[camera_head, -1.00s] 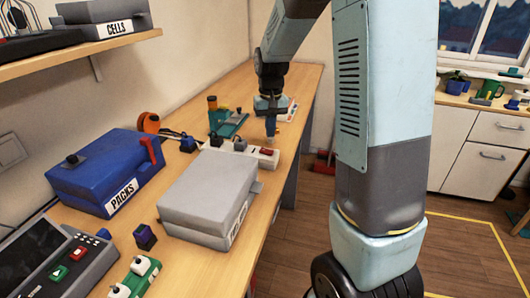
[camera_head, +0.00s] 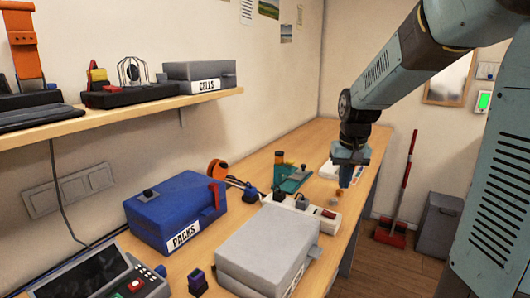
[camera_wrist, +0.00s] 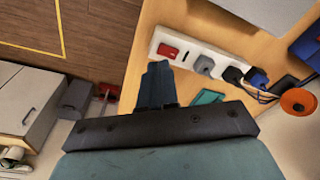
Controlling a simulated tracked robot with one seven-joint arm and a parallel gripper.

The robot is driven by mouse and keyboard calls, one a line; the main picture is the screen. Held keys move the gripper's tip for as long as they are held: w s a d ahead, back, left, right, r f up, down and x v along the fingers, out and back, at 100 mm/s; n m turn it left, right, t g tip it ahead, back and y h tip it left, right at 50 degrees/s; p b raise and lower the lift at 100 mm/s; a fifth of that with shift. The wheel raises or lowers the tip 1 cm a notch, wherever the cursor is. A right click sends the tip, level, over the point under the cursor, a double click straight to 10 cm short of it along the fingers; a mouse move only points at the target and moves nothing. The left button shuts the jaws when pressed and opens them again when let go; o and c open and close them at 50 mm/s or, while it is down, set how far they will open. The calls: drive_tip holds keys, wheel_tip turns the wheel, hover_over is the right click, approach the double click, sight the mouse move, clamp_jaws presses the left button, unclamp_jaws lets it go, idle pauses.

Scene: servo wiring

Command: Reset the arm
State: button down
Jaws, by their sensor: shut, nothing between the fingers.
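My gripper (camera_head: 346,177) hangs at the end of my arm above the right edge of the workbench (camera_head: 340,145), pointing down. In the wrist view my gripper (camera_wrist: 160,75) has its fingers together with nothing between them. A white power strip (camera_head: 325,217) with a red switch lies on the bench below and in front of it; the strip also shows in the wrist view (camera_wrist: 187,48). My gripper is apart from the strip.
A blue PACKS case (camera_head: 175,205) and a grey case (camera_head: 262,245) stand on the near bench. A teal stand (camera_head: 291,180) and an orange reel (camera_head: 217,171) are behind. A wall shelf (camera_head: 120,115) holds the CELLS box (camera_head: 200,74). A red broom (camera_head: 392,232) leans beyond the bench's right edge.

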drive_tip(key=s+r+t, duration=0.2)
drive_tip(key=s+r, duration=0.2)
drive_tip(key=s, duration=0.6)
drive_tip(key=s+r+t, duration=0.2)
drive_tip(key=s+r, duration=0.2)
drive_tip(key=s, duration=0.7)
drive_tip(key=shift+s+a+n, duration=0.15)
drive_tip(key=shift+n, duration=0.15)
